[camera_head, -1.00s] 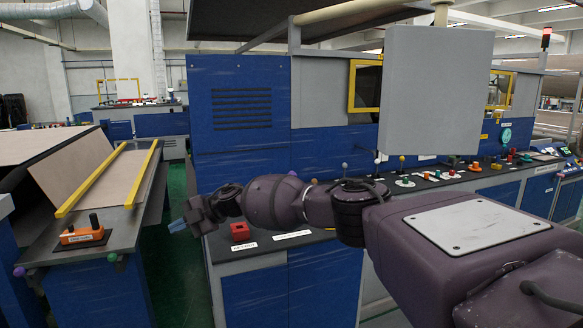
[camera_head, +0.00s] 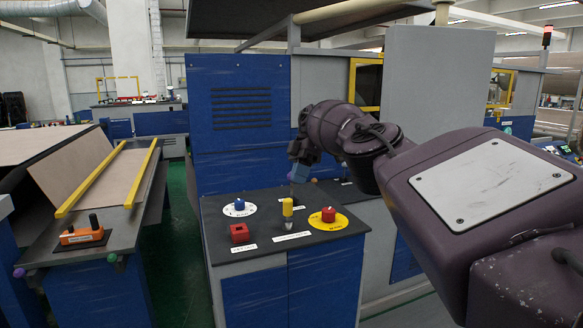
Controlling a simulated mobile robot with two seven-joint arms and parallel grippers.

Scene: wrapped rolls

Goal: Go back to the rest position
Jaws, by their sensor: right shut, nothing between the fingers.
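My right arm comes in from the right side, raised in front of the control cabinets. My left gripper is not in view.
Below the gripper, a dark control panel (camera_head: 220,218) carries a blue knob (camera_head: 239,204), a yellow switch (camera_head: 288,207), a red knob (camera_head: 328,215) and a red block (camera_head: 239,233).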

